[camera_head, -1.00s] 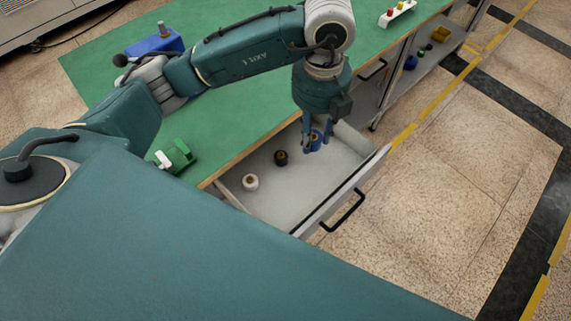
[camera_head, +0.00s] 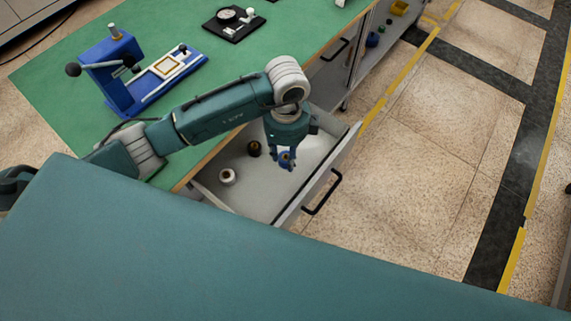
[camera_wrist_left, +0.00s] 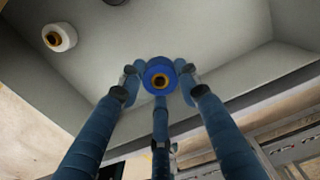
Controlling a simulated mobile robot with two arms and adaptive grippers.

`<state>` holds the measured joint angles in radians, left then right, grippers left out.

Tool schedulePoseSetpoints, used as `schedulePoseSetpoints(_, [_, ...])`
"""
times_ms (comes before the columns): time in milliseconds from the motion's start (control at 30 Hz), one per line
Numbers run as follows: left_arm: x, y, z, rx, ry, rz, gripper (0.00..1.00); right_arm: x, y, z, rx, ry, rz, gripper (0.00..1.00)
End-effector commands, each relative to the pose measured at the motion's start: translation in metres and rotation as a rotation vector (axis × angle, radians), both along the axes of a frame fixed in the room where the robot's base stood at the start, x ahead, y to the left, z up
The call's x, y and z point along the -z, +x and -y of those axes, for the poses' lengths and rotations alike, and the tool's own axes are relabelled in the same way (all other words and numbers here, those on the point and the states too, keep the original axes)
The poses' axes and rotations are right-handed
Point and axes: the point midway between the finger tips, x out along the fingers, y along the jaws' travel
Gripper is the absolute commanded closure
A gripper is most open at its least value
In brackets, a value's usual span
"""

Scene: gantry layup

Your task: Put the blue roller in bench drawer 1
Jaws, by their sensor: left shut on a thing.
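The blue roller (camera_wrist_left: 160,78) has a yellowish core and sits between the blue fingers of my left gripper (camera_head: 287,162), which is shut on it. In the head view the blue roller (camera_head: 285,156) is mostly hidden by the fingers. The gripper points down inside the outline of the open bench drawer (camera_head: 262,195). I cannot tell whether the roller touches the drawer floor. A white roller (camera_head: 227,176) and a black roller (camera_head: 254,148) stand in the drawer, left of the gripper. My right gripper is not in view.
The drawer has a black handle (camera_head: 322,193) on its front. The green bench top (camera_head: 60,95) carries a blue press-like fixture (camera_head: 125,75) and a black plate with a round part (camera_head: 233,22). A lower shelf (camera_head: 385,35) holds small coloured parts. Open floor lies to the right.

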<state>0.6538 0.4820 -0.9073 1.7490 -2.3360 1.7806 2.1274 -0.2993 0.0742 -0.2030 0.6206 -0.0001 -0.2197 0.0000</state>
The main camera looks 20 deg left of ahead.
Motion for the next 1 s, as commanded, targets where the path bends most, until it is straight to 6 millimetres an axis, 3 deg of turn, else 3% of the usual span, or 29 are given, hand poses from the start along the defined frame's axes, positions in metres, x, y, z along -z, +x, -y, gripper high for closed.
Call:
schedulePoseSetpoints(500, [0.062, 0.0, 0.001, 0.001, -0.001, 0.0, 0.93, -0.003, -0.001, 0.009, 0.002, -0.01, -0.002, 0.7])
schedulePoseSetpoints(933, [0.069, 0.0, 0.0, 0.001, 0.0, 0.001, 0.93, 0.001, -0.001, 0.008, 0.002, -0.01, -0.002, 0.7])
schedulePoseSetpoints(967, [0.068, 0.0, 0.0, 0.001, 0.0, 0.001, 0.61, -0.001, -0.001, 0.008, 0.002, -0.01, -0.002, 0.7])
schedulePoseSetpoints(1000, [0.067, 0.0, 0.0, 0.001, 0.0, 0.001, 0.53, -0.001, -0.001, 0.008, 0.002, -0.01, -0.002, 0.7])
